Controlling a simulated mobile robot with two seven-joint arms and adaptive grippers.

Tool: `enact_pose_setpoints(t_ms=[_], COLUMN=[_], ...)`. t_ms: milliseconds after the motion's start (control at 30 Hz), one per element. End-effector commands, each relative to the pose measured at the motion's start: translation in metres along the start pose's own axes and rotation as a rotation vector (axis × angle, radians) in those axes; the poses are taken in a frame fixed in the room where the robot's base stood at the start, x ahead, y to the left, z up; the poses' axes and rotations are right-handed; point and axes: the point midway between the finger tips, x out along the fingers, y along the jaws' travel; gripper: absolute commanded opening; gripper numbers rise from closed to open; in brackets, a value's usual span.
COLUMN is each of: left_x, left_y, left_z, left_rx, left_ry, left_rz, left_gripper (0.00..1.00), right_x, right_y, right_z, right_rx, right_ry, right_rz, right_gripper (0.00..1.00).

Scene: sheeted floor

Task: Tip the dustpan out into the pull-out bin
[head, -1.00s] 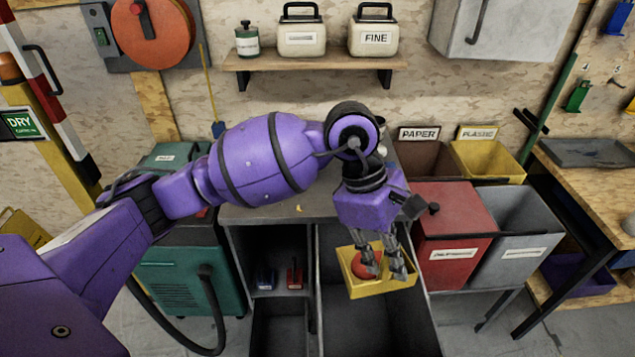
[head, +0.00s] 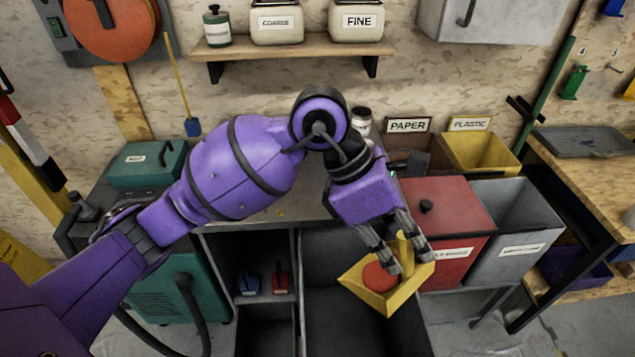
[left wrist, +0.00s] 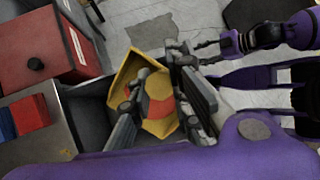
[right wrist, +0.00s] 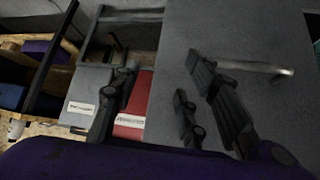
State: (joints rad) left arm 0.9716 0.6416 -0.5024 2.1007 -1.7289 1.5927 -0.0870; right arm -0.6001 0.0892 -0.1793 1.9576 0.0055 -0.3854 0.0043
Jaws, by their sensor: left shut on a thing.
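My left gripper (head: 405,262) is shut on the yellow dustpan (head: 364,296) and holds it over the right side of the pull-out bin (head: 335,318), a dark grey open box at the bench front. The dustpan is tilted, and a round red-orange patch or thing (head: 380,275) shows in it; I cannot tell which. The left wrist view shows the dustpan (left wrist: 130,78) between and beyond the fingers, with the red-orange area partly hidden. My right gripper (right wrist: 162,88) has its fingers apart and empty, facing a grey panel; it also shows in the left wrist view (left wrist: 205,50).
A red lidded bin (head: 440,205) and a grey open bin (head: 515,215) stand close to the right of the dustpan. Brown paper and yellow plastic bins (head: 480,153) stand behind. Small blue and red items (head: 280,282) sit in a cubby left of the pull-out bin.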

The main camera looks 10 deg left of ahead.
Motion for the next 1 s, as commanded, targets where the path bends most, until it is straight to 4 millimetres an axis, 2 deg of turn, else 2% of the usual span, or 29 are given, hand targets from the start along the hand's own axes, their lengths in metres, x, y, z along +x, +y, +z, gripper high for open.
enact_pose_setpoints(t_ms=[33,267,900,1000], left_x=[0.004,-0.007,-0.018,-0.021], left_y=[0.006,0.022,0.066,0.071], left_z=[-0.007,-0.019,-0.062,-0.068], left_rx=[-0.019,-0.069,-0.184,-0.199], left_ry=[-0.03,-0.167,-0.473,-0.516], left_rz=[-0.033,-0.156,-0.439,-0.477], left_gripper=[0.0,0.0,0.0,0.0], right_x=[0.004,0.016,0.046,0.05], right_y=[0.0,0.007,0.005,0.005], right_z=[0.008,0.014,0.074,0.078], right_rx=[0.001,0.005,-0.02,-0.023], right_ry=[-0.009,0.005,-0.07,-0.072], right_rz=[0.002,0.02,0.012,0.012], right_gripper=[0.4,0.4,0.4,0.4])
